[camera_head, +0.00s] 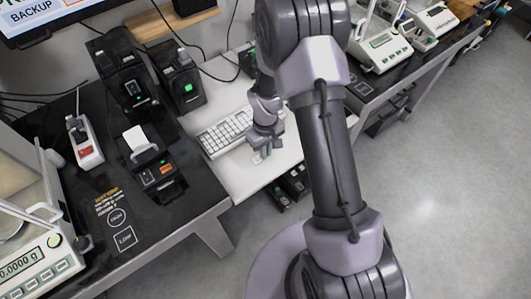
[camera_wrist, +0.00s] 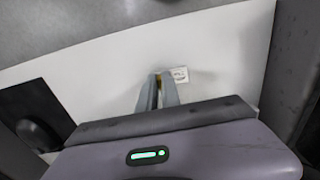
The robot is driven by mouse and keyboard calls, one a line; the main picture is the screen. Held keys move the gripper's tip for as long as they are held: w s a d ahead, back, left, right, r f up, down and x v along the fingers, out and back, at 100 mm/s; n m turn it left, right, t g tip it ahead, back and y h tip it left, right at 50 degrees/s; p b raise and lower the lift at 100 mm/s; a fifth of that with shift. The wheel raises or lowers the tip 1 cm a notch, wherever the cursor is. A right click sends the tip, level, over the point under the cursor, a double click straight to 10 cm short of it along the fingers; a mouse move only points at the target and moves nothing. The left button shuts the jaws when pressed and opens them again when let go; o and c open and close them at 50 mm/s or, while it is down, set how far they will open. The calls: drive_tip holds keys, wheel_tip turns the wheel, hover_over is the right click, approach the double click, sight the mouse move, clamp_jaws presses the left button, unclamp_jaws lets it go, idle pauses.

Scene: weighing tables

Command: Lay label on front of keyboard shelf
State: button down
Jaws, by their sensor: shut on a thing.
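The white keyboard shelf (camera_head: 240,186) spans the gap between two dark tables, with a white keyboard (camera_head: 224,133) on it. My gripper (camera_head: 262,157) is low over the shelf's front part, just in front of the keyboard's right end. In the wrist view, my gripper (camera_wrist: 159,76) has its fingers close together over the white shelf (camera_wrist: 110,75). A small white label (camera_wrist: 180,74) with dark print shows at the right of the fingertips. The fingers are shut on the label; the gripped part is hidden. I cannot tell whether the label touches the shelf.
A label printer (camera_head: 152,165) and black devices (camera_head: 122,75) stand on the left dark table. Balances (camera_head: 382,46) stand on the right table. A black square item (camera_wrist: 35,115) lies left in the wrist view. The floor (camera_head: 440,190) at the right is clear.

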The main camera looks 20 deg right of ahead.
drive_tip(key=shift+r, duration=0.1)
drive_tip(key=c, duration=1.6)
unclamp_jaws()
drive_tip(key=shift+o, duration=0.2)
